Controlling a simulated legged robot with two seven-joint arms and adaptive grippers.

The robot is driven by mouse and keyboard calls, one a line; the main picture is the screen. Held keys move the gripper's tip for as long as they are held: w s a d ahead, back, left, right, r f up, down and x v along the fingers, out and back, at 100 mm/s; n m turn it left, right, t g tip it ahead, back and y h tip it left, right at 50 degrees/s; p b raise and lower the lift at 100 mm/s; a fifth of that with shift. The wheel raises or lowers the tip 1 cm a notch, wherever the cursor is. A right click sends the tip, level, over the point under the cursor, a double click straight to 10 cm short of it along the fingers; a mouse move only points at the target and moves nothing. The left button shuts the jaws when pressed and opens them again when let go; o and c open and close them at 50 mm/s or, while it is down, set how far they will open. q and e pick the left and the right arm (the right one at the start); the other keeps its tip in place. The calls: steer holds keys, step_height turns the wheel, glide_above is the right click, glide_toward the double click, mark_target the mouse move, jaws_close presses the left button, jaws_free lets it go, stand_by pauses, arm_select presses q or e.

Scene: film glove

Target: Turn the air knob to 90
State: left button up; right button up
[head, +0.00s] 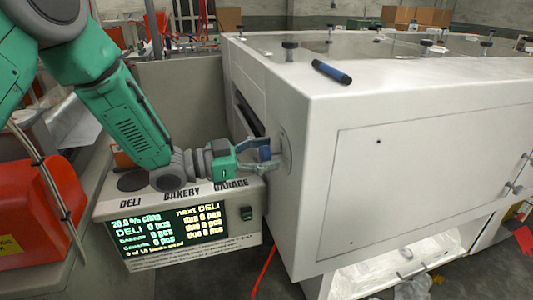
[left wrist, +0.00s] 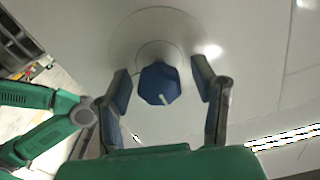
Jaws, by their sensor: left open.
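The air knob (left wrist: 159,84) is a blue faceted knob with a white pointer line, on a round plate (left wrist: 125,40) on the machine's pale side. In the left wrist view its pointer aims down and slightly right. My left gripper (left wrist: 161,86) is open, with one finger on each side of the knob and a gap on both sides. In the head view my left gripper (head: 279,152) reaches the round dial plate (head: 286,152) on the white machine (head: 300,110); its fingers hide the knob there. Any scale numbers are unreadable. My right gripper is not in view.
A counter display (head: 185,225) labelled DELI, BAKERY, GARAGE stands just below my left forearm. A blue marker (head: 332,72) lies on the machine's top near several black knobs. A red bin (head: 40,205) stands at the left. A red cable (head: 264,272) hangs below the machine.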

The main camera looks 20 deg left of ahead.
arm_select(q)
jaws_close()
steer(key=m+b, duration=0.1)
steer(key=m, duration=0.1)
steer(key=m+b, duration=0.2)
steer(key=shift+f+m, duration=0.2)
steer(key=shift+m, duration=0.2)
steer(key=m+b, duration=0.3)
steer(key=m, duration=0.1)
steer(key=shift+f, duration=0.1)
steer(key=m+b, duration=0.7)
steer(key=shift+s+f+b, duration=0.1)
steer(key=shift+f+b, duration=0.05)
steer(key=shift+b, duration=0.15)
steer(key=shift+d+m+b, duration=0.1)
steer(key=shift+m+b, duration=0.95)
steer(key=shift+m, duration=0.05)
